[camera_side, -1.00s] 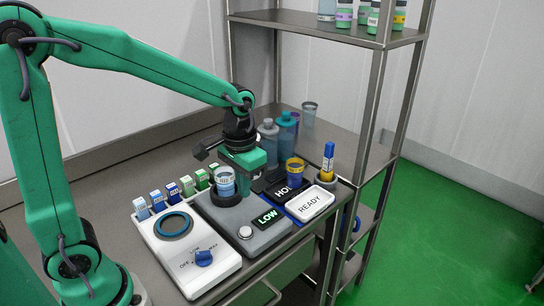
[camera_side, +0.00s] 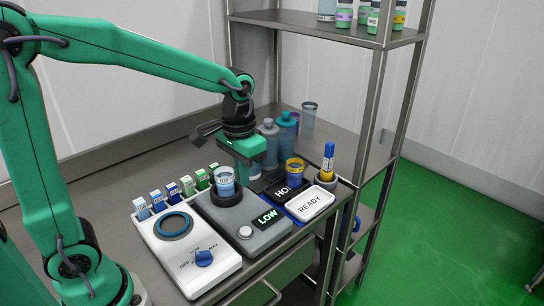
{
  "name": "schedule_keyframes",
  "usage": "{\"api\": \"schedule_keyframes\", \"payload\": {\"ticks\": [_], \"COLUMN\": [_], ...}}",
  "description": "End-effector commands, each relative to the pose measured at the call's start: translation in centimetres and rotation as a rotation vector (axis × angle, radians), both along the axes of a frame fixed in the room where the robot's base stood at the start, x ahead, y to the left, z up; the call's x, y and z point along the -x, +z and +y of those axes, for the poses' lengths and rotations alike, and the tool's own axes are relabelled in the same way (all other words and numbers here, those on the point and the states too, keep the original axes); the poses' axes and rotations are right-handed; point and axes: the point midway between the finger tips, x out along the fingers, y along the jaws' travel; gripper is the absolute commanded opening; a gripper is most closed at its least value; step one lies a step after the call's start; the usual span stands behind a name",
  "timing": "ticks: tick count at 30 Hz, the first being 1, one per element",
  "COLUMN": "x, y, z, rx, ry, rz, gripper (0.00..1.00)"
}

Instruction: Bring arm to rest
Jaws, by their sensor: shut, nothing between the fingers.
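My gripper (camera_side: 247,160) hangs at the end of my green arm, above the back of the work area. It is shut and empty, and its fingertips are hard to make out against the things behind. A light blue cup (camera_side: 224,182) stands in the dark holder of the grey unit (camera_side: 247,236), below and left of my gripper. A blue cup with a yellow band (camera_side: 295,171) stands to the right of my gripper, apart from it.
A white unit (camera_side: 194,274) with a blue knob (camera_side: 204,258) stands in front. Small cartons (camera_side: 173,190) line up behind it. A READY sign (camera_side: 311,204), a blue marker-like bottle (camera_side: 327,160) and teal bottles (camera_side: 287,127) stand right. A metal shelf post (camera_side: 372,110) rises beyond.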

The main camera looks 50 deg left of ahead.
Motion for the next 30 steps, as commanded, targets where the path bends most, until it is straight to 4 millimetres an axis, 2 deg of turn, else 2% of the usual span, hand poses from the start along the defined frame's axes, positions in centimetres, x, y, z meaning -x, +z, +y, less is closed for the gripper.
{"api": "schedule_keyframes", "payload": {"ticks": [5,11,21,30], "x": [0.3,1.5,5.7,9.6], "y": [0.3,1.6,4.5,5.8], "z": [0.1,0.5,1.7,2.6], "rx": [0.001,0.005,0.010,0.007], "ry": [0.000,0.001,0.002,0.001], "rz": [-0.011,-0.061,-0.214,-0.356], "gripper": [0.00,0.00,0.00,0.00]}}
